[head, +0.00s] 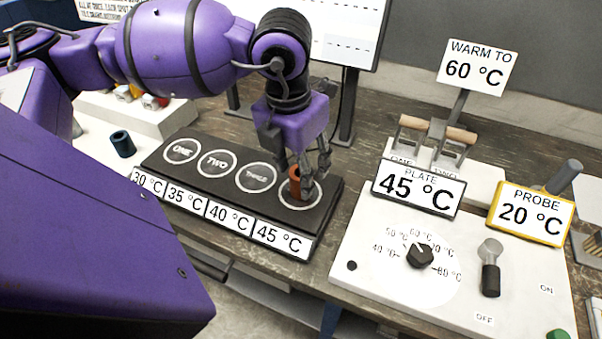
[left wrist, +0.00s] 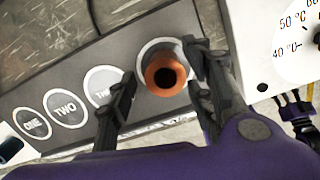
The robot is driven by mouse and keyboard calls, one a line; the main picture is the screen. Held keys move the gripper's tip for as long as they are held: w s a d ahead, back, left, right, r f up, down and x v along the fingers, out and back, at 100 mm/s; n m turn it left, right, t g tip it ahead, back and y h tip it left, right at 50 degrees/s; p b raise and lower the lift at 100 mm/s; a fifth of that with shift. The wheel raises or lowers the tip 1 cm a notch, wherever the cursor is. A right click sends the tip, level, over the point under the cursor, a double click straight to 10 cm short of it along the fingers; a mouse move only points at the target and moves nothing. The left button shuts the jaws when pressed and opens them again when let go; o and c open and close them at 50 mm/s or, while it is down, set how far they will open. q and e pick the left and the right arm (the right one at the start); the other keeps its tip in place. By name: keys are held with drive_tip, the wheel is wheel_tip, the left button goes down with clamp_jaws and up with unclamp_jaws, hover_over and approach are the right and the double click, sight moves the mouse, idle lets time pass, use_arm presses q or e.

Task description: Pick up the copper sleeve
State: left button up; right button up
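The copper sleeve (head: 295,183) stands upright on the fourth, rightmost ring of the black plate (head: 226,188), above the 45 °C label. In the left wrist view, the sleeve (left wrist: 165,74) shows its round orange rim and dark bore. My left gripper (head: 305,174) points down over it with fingers apart. In the left wrist view, the left gripper (left wrist: 160,82) has one finger on each side of the sleeve. A gap shows on the left; I cannot tell whether the right finger touches it.
A dark blue sleeve (head: 122,143) stands left of the plate. On the right is a white control panel (head: 370,255) with a knob (head: 419,255) and a lever (head: 490,268). A "PLATE 45 °C" sign (head: 418,190) and a "PROBE 20 °C" sign (head: 531,214) stand close by.

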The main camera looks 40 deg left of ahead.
use_arm(q)
clamp_jaws()
drive_tip(key=shift+r, duration=0.1)
